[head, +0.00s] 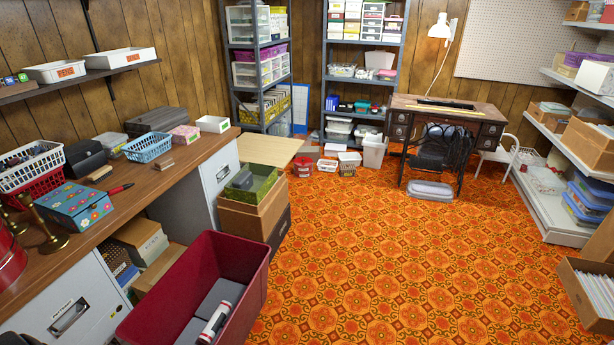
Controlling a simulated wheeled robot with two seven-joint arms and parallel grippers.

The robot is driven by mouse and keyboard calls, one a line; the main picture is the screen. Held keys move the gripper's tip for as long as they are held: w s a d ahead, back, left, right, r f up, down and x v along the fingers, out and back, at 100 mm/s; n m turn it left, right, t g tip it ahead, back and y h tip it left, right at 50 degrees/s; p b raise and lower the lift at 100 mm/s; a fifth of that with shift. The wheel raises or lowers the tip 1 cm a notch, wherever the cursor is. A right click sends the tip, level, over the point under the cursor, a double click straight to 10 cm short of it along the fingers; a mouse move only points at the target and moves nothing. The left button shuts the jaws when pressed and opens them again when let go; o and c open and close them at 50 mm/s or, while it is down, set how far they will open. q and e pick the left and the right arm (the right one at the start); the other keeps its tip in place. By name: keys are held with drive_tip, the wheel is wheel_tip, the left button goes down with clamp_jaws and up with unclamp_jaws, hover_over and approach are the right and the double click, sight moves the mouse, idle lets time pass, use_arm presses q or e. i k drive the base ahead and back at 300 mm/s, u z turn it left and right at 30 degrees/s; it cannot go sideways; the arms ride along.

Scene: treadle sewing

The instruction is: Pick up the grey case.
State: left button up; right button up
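Several grey things could be the grey case, and I cannot tell which is meant. A dark grey flat case (156,121) lies at the far end of the wooden counter, near the wall. A light grey, low rounded case (431,189) lies on the carpet in front of the treadle sewing table. Grey boxes (219,297) lie inside the dark red bin (257,283) in the foreground. Neither gripper shows in the head view. A dark shape at the bottom left corner is too cut off to identify.
The counter (190,159) also holds a blue basket (148,147), a flowered box (76,207) and brass candlesticks. A cardboard box (254,212) stands beside the cabinet. The sewing table (473,117) is at the back. Shelves line the right wall. The orange carpet (380,260) is mostly clear.

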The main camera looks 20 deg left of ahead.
sight(244, 182)
drive_tip(key=z, duration=0.35)
drive_tip(key=i, duration=1.95)
drive_tip(key=u, duration=0.8)
